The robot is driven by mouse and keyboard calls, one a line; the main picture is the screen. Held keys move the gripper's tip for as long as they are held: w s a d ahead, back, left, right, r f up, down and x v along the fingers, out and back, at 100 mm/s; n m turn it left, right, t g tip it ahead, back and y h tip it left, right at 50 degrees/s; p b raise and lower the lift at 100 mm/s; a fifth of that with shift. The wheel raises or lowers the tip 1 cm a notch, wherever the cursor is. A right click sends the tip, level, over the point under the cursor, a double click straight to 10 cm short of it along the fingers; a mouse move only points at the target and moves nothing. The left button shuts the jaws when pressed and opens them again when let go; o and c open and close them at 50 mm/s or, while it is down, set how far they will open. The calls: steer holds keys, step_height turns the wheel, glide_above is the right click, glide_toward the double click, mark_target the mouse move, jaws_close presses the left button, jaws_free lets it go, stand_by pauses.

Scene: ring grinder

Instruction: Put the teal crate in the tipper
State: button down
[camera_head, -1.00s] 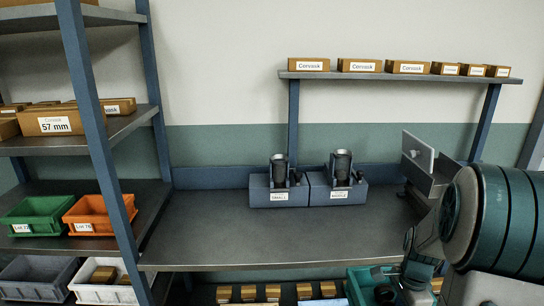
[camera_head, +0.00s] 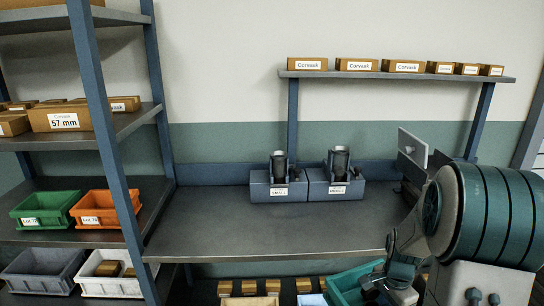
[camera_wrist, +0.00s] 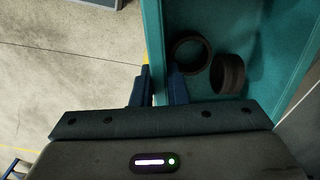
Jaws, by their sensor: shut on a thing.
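The teal crate (camera_head: 352,280) shows at the bottom right of the head view, tilted, beside my arm. In the wrist view the crate (camera_wrist: 222,14) fills the upper right, with two dark rings inside it. My gripper (camera_wrist: 160,84) is shut on the crate's wall, one finger on each side of it. In the head view my gripper (camera_head: 378,284) is partly hidden by my own arm. I cannot pick out the tipper with certainty; a grey machine with a pale plate (camera_head: 412,148) stands at the right end of the bench, partly behind my arm.
Two small grey-blue units (camera_head: 278,190) stand at the back of the bench (camera_head: 215,230); the bench top before them is clear. At left, a shelf rack (camera_head: 112,150) holds green (camera_head: 45,207), orange (camera_head: 102,208), grey and white bins. Cartons line a shelf below the bench.

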steer(key=w+a+f+n, duration=0.2)
steer(key=a+f+n, duration=0.2)
steer(key=a+n, duration=0.3)
steer(key=w+a+f+n, duration=0.3)
steer(key=a+f+n, duration=0.1)
steer(key=a+n, duration=0.3)
steer(key=shift+f, duration=0.2)
steer(key=shift+w+d, duration=0.1)
stand_by(0.6)
